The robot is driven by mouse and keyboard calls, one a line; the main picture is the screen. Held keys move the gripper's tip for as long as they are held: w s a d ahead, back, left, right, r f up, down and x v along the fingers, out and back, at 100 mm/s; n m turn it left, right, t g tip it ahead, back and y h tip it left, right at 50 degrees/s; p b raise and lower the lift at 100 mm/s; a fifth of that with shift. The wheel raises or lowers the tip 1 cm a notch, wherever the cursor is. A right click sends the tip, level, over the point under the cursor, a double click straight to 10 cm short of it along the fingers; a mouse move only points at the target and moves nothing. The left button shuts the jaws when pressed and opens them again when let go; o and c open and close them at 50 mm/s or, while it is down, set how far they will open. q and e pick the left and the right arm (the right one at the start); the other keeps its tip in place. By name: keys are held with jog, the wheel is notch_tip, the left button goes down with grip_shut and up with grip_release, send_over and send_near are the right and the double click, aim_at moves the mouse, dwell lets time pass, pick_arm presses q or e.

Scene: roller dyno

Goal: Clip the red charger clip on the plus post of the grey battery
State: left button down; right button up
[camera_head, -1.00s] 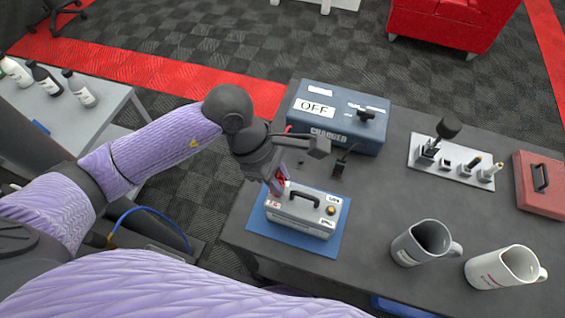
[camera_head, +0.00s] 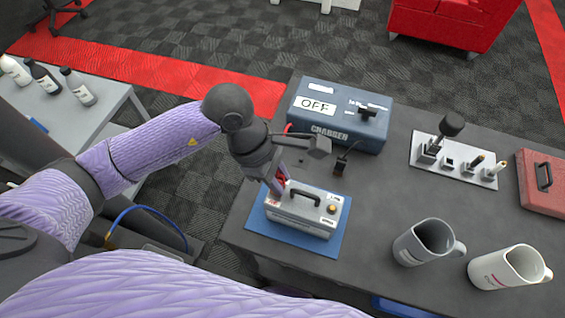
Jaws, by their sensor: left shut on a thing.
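The grey battery (camera_head: 300,217) stands on a blue mat (camera_head: 262,226) near the table's left edge, with a dark handle and an orange post on its top right. My left gripper (camera_head: 277,184) is shut on the red charger clip (camera_head: 281,178) at the battery's top left end. The clip is at or just above that end; the gripper partly hides it, so I cannot tell whether it grips a post. The blue charger (camera_head: 340,133) behind reads OFF. My right gripper is not in view.
A black clip (camera_head: 340,166) lies on the table right of my gripper. A grey mug (camera_head: 428,243) and a white mug (camera_head: 508,268) stand at the front right. A white tool plate (camera_head: 455,165) and a red case (camera_head: 543,190) are farther right.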

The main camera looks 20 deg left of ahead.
pick_arm(q)
jog(key=shift+f, duration=0.25)
jog(key=shift+b, duration=0.4)
jog(key=shift+c, duration=2.2)
grip_release()
jog(key=p+v, duration=0.1)
jog(key=v, duration=0.9)
jog(key=shift+p, duration=0.35)
jog(key=shift+w+d, duration=0.1)
